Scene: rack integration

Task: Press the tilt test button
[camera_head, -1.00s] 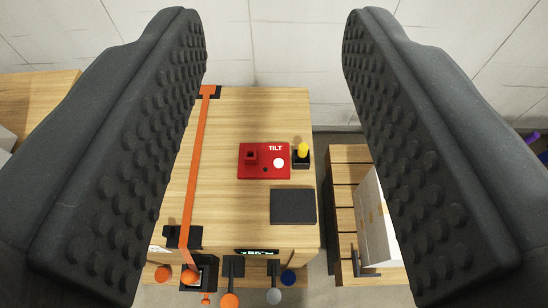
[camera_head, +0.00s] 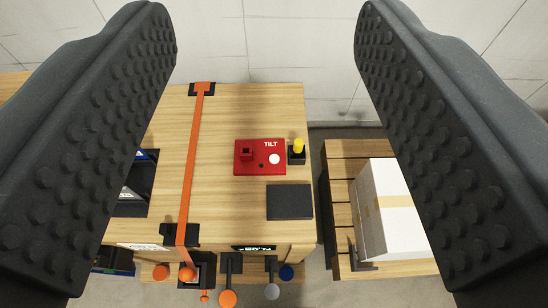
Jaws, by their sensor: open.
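A red box (camera_head: 245,168) labelled TILT lies on the wooden bench top (camera_head: 235,112). It carries a raised dark red block (camera_head: 246,152) at its left, a round white button (camera_head: 274,159) at its right and a small dark spot between them. A yellow knob (camera_head: 298,146) on a black base stands just right of the box. I cannot tell from the label alone which of these is the tilt test button. My gripper (camera_head: 265,155) is open and empty. Its two black studded fingers frame the view on either side, above the bench and apart from the box.
A dark square pad (camera_head: 289,202) lies below the red box. An orange strap (camera_head: 193,150) runs down the bench to its left. Several coloured knobs line the front edge. A white carton (camera_head: 390,212) stands on a wooden pallet (camera_head: 342,213) at right. A pale wall is behind.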

